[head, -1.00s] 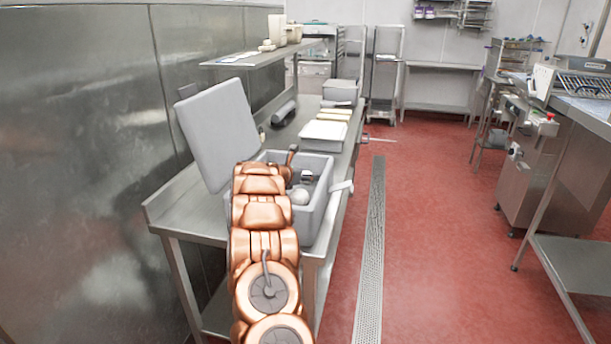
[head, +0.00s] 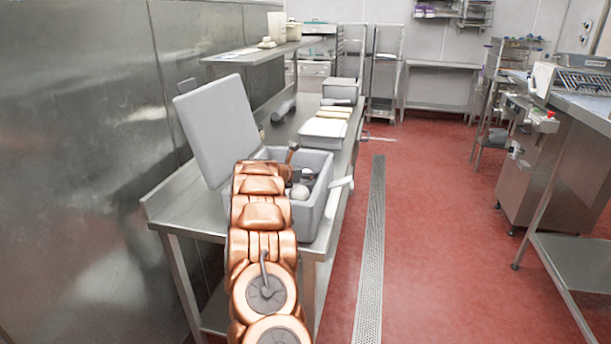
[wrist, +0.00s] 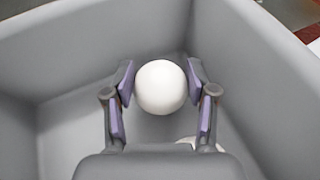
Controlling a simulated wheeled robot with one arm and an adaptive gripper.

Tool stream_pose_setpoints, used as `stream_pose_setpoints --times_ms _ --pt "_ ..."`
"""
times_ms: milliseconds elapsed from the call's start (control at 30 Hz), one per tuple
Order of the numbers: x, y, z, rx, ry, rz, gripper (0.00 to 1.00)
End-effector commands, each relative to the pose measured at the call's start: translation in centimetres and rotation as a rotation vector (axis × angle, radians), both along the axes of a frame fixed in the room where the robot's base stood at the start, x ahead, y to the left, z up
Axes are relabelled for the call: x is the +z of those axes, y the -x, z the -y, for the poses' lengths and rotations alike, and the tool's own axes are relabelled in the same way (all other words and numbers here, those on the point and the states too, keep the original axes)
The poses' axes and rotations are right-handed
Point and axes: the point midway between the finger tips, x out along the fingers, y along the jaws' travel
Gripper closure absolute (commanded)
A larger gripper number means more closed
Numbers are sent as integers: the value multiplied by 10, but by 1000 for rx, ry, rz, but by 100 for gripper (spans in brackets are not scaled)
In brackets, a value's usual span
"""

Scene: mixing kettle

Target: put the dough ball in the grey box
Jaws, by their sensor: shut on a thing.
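The grey box (head: 318,212) stands on the near end of the steel table, its lid (head: 217,128) raised on the left. My gripper (wrist: 160,84) is inside the box, shut on a white dough ball (wrist: 160,88) held between its two finger pads. The box walls (wrist: 70,50) surround it in the wrist view. A second pale rounded thing (wrist: 203,142) shows below, partly hidden by the gripper. In the head view a white ball (head: 300,192) shows inside the box; I cannot tell if it is the held one. My arm hides part of the box.
Behind the box on the steel table (head: 185,207) are a white-topped tray (head: 323,130), pale yellow bars and another grey container (head: 339,90). A shelf (head: 262,50) hangs above the table. Red floor (head: 420,230) lies clear to the right.

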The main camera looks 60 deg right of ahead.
Motion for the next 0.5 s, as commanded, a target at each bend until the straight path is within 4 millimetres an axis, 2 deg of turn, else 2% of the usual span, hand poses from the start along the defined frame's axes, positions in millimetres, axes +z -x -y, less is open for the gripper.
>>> stream_pose_setpoints --times_ms 33,100,133,367,500 --pt "-9 1 -1 -2 -9 -3 80" --pt "-9 1 -1 -2 -10 -5 80" --pt "-9 2 -1 -2 -11 -5 42" --pt "-12 2 -1 -4 -14 -6 18" --pt "-14 3 -1 -4 -16 -7 18"
